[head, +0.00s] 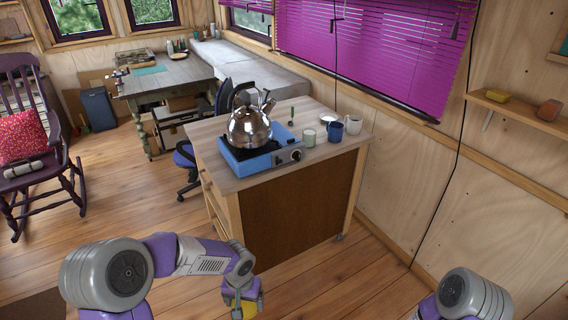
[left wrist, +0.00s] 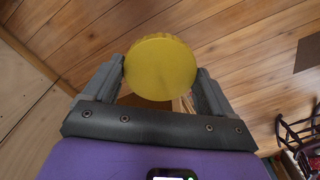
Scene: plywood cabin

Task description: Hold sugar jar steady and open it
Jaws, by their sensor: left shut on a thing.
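My left gripper (head: 241,296) is low in front of the cart in the head view, shut on the sugar jar (head: 250,308), of which a yellow part shows at the bottom edge. In the left wrist view the jar's round yellow lid (left wrist: 160,68), with a ridged edge, sits between the two fingers of the left gripper (left wrist: 160,75).
A wall shelf (head: 530,113) is at right.

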